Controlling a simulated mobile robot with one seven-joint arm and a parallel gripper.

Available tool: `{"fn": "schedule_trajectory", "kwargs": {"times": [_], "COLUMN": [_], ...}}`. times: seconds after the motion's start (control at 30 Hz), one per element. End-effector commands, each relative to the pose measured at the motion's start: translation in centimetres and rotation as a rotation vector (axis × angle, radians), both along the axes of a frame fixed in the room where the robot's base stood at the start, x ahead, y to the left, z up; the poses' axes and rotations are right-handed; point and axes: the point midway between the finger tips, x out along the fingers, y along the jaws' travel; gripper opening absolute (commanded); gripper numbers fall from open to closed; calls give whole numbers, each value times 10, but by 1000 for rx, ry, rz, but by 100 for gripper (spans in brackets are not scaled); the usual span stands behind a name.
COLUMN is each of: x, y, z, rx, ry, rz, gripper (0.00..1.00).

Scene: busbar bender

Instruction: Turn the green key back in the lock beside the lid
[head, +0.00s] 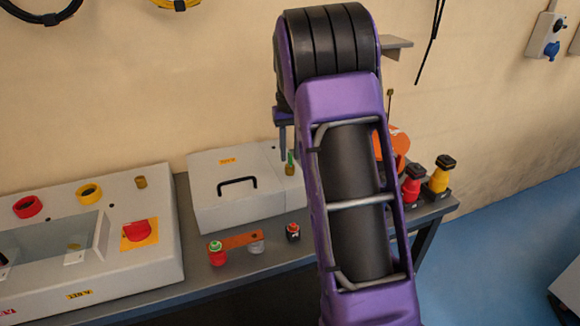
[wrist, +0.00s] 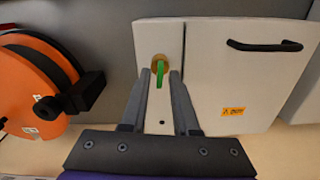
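The green key (wrist: 160,76) sits in the round brass lock (wrist: 160,62) on the pale strip beside the lid (wrist: 225,75). In the head view the key (head: 290,157) stands up from the lock, right of the closed grey lid (head: 215,200) with its black handle (head: 237,186). My gripper (wrist: 159,73) is open, with one finger on each side of the key in the wrist view. A gap shows between the fingers; I cannot tell whether either touches the key.
An orange reel (wrist: 30,85) with a black knob stands left of the lock in the wrist view. Red (head: 411,185) and yellow (head: 440,175) capped posts stand right of my arm. A grey control box (head: 150,270) with a red switch (head: 137,232) stands at left.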

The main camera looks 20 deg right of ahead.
Motion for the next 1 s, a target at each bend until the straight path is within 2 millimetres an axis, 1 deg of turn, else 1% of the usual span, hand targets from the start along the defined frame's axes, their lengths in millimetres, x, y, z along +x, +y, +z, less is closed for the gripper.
{"fn": "schedule_trajectory", "kwargs": {"times": [0.03,0.2,0.97,1.0], "x": [0,0,0,0], "y": [0,0,0,0], "z": [-5,-9,-10,-10], "rx": [0,0,0,0], "ry": [1,0,0,0], "rz": [0,0,-1,-1], "gripper": [29,29,29,25]}}
